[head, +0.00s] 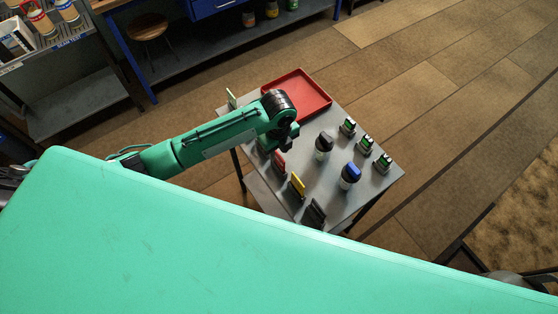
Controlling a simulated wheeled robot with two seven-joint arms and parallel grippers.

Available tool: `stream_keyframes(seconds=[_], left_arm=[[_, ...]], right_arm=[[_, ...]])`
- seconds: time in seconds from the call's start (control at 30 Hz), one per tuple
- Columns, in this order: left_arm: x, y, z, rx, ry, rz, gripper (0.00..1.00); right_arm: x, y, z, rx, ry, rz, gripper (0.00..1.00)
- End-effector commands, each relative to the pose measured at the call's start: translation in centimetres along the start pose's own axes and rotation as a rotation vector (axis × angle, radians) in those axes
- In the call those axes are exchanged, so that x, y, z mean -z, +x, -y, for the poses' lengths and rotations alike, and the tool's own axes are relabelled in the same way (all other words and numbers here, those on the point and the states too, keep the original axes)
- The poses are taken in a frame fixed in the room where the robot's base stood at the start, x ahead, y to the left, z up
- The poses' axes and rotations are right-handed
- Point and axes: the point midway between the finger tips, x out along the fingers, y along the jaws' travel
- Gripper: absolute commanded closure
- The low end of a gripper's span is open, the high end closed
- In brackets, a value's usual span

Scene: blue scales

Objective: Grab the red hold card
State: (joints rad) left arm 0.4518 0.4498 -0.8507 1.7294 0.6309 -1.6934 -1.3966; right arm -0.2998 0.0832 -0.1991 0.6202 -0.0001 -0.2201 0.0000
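The red hold card (279,161) stands upright in a dark holder on the left side of the small grey table (333,150). My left gripper (287,143) is over the table, just above and beside the red card in the picture. Its fingers are small and dark, so I cannot tell whether they are open or shut, or whether they touch the card. A yellow card (297,186) and a black card (315,212) stand in line with the red one, nearer the front corner. My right gripper does not show.
A red tray (313,109) lies at the table's back. A black-capped bottle (323,147), a blue-capped bottle (350,177) and small green-and-black devices (366,145) stand on the right.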

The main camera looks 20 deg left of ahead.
Motion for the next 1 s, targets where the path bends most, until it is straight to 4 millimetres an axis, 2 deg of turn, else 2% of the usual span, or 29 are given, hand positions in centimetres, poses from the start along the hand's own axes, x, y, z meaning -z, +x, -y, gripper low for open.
stream_keyframes(seconds=[0.27,0.43,0.73,0.77,0.9,1.0], left_arm=[[-0.2,2.5,0.4,-0.004,-0.001,-0.003,0.69],[-0.2,4.6,0.4,-0.003,-0.001,-0.003,0.69],[-0.3,5.2,0.4,0.0,0.0,-0.001,0.69],[-0.3,5.2,0.4,0.0,0.0,-0.001,0.71],[-0.3,5.2,0.4,0.0,0.0,-0.001,0.99],[-0.3,5.1,0.4,0.0,0.0,-0.001,1.0]], right_arm=[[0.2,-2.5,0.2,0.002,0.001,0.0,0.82],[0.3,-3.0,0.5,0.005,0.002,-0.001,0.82],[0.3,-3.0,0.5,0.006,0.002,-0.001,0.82],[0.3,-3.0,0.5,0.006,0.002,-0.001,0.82],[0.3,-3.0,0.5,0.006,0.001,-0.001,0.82],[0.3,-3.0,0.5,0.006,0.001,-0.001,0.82]])
